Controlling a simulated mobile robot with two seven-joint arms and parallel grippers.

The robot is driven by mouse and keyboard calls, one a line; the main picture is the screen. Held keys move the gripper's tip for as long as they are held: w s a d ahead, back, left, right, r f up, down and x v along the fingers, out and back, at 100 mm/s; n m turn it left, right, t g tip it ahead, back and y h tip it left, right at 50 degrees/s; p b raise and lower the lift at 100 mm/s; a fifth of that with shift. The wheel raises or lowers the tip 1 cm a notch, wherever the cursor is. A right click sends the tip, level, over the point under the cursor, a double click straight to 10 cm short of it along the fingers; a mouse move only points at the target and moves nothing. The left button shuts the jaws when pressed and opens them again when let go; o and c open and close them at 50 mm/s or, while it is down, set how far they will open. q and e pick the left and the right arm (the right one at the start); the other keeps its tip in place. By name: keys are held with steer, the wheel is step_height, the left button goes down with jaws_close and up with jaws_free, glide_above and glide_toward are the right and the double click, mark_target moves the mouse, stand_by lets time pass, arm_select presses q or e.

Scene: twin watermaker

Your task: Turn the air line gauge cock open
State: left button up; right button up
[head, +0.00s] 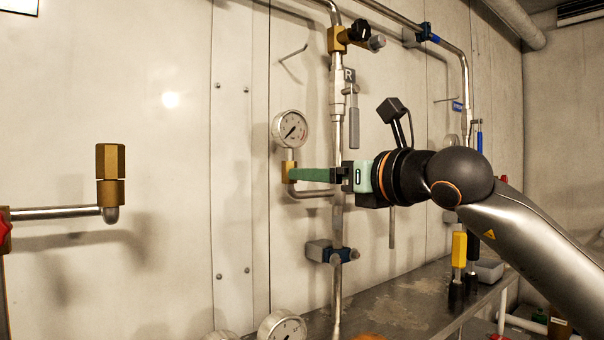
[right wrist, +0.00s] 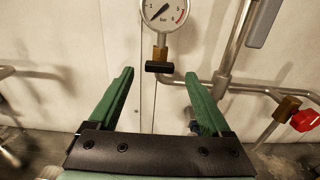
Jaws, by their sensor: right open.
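The round white air line gauge (head: 290,128) stands on a brass cock (head: 288,167) on a small side pipe. In the right wrist view the gauge (right wrist: 163,12) is cut off by the top edge, with the brass cock body (right wrist: 160,53) under it. The cock's short black handle (right wrist: 159,68) lies crosswise, roughly horizontal in that view. My right gripper (right wrist: 159,76) is open, its green fingers spread to either side of the handle with nothing between them. In the head view my right gripper (head: 294,174) reaches from the right and hides part of the cock. My left gripper is not in view.
A brass fitting (head: 110,175) on a pipe stands at left. A red knob (right wrist: 305,120) shows at the wrist view's right.

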steer(key=shift+x, duration=2.5)
